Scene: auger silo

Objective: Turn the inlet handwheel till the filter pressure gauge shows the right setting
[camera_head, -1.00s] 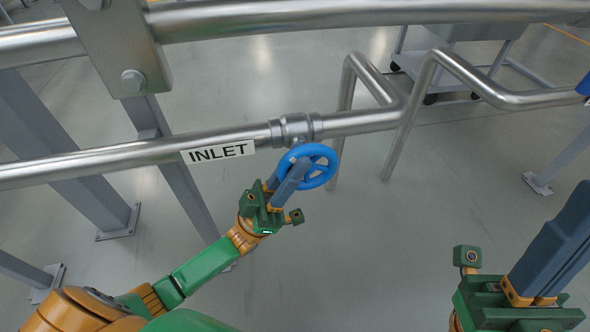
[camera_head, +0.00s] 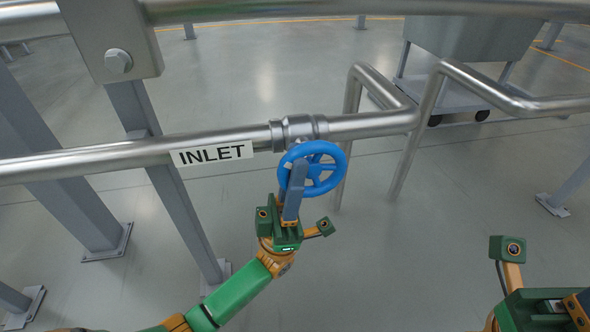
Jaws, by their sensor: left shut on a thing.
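The blue inlet handwheel (camera_head: 338,157) sits on a valve (camera_head: 293,128) in the steel pipe, beside a white INLET label (camera_head: 212,153). My left gripper (camera_head: 296,180) reaches up from below and is shut on the left part of the wheel's rim, its grey fingers covering that part. My right gripper is only partly in the picture at the lower right; its body shows but its fingertips are out of frame, so I cannot tell its state. The filter pressure gauge is not in view.
A thick pipe (camera_head: 350,9) crosses the top, held by a bracket (camera_head: 112,40) on a grey post. A bent steel pipe (camera_head: 428,105) stands right of the wheel. A grey wheeled cart (camera_head: 470,40) is behind. Open floor (camera_head: 400,250) lies below.

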